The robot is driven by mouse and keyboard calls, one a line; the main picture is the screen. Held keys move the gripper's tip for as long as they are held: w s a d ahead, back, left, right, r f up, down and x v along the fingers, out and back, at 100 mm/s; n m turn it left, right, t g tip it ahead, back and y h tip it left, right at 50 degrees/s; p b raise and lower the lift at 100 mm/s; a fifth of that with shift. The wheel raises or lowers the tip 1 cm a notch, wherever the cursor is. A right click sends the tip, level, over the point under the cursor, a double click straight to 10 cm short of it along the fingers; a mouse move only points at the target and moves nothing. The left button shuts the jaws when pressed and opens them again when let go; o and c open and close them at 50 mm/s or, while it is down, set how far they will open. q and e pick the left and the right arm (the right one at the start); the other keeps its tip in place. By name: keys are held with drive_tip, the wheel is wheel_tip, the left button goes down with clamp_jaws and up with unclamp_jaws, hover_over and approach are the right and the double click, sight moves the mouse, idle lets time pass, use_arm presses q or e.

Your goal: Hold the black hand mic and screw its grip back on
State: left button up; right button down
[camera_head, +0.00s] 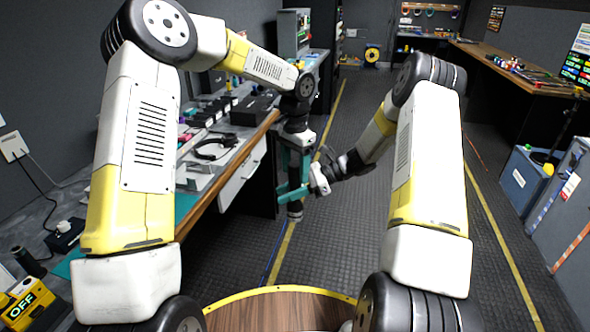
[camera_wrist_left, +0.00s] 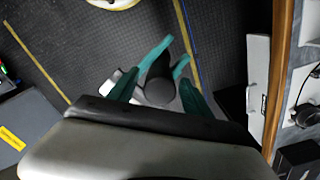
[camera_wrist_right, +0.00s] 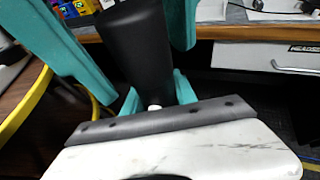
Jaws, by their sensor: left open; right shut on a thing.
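The black hand mic (camera_head: 295,209) is upright in the head view, low between my two grippers. My right gripper (camera_head: 292,188) comes in from the right and is shut on it; its teal fingers also show in the left wrist view beside the mic. My left gripper (camera_head: 298,150) is above, pointing down, open, with its fingers on either side of the mic's round dark end (camera_wrist_left: 159,91). The mic's black barrel (camera_wrist_right: 137,45) is large in the right wrist view. I cannot tell whether the grip is a separate piece here, or whether the left fingers touch the mic.
A long workbench (camera_head: 228,165) with headphones (camera_head: 213,148) and gear runs along the left. A round wooden table (camera_head: 275,310) with a yellow rim is in front of me. A blue-grey case (camera_head: 522,180) stands at the right. The aisle floor (camera_head: 350,230) is clear.

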use_arm(q)
drive_tip(key=shift+r, duration=2.35)
drive_tip(key=shift+c, duration=1.4)
wheel_tip(320, 180, up, 4)
drive_tip(key=n, duration=0.6)
drive_tip(key=shift+f+n, duration=0.25)
drive_tip(key=shift+n, duration=0.15)
drive_tip(key=shift+f, duration=4.05)
clamp_jaws()
